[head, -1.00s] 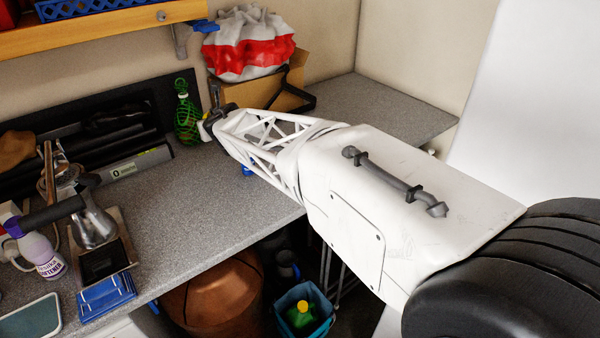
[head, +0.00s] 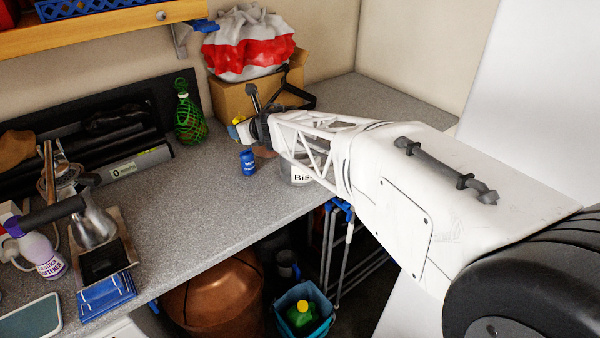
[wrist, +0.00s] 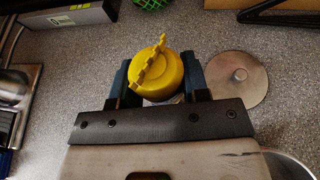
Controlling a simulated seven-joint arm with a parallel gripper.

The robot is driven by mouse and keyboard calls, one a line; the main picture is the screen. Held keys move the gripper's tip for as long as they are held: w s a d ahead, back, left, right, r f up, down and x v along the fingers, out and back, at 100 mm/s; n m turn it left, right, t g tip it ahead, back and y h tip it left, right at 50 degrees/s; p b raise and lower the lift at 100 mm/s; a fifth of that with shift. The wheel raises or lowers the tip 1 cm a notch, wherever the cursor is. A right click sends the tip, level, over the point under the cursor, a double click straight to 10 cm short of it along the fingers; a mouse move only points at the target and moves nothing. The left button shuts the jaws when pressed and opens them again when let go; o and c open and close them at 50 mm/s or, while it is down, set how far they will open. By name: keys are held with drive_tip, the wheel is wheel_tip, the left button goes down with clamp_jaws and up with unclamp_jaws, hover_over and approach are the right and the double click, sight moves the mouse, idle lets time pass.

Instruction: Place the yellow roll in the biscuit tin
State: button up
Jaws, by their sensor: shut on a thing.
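The yellow roll (wrist: 152,78) is held between the two fingers of my gripper (wrist: 160,84) in the wrist view, with its ridged end facing the camera. In the head view, a bit of yellow roll (head: 233,132) shows at the left tip of my gripper (head: 243,128), above the counter. The biscuit tin (head: 299,179) stands on the counter, mostly hidden behind my arm; only part of its lettered side shows. A curved rim, probably the tin (wrist: 292,163), shows at the lower right of the wrist view. A flat metal lid with a knob (wrist: 236,80) lies on the counter, right of the roll.
A small blue can (head: 247,162) stands left of the tin. A green netted bottle (head: 188,115) and a cardboard box (head: 232,101) with a bag (head: 247,45) stand behind. The counter (head: 195,200) is clear left of the can; its front edge is close to the tin.

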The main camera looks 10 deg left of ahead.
drive_tip(key=s+d+n+g+y, duration=0.1)
drive_tip(key=s+d+n+g, duration=0.3)
drive_tip(key=s+d, duration=0.4)
drive_tip(key=s+d+r+n+g, duration=0.1)
drive_tip(key=s+d+n+g, duration=0.4)
drive_tip(key=d, duration=1.1)
drive_tip(key=s+g, duration=0.2)
drive_tip(key=s, duration=0.1)
drive_tip(key=shift+s+n+y, duration=0.3)
drive_tip(key=shift+y, duration=0.1)
drive_tip(key=w+a, duration=0.2)
drive_tip(key=w, duration=0.5)
drive_tip(key=w+a+f, duration=0.1)
drive_tip(key=w+a, duration=0.2)
drive_tip(key=w, duration=0.5)
drive_tip(key=shift+a+f, duration=0.2)
drive_tip(key=shift+a, duration=0.1)
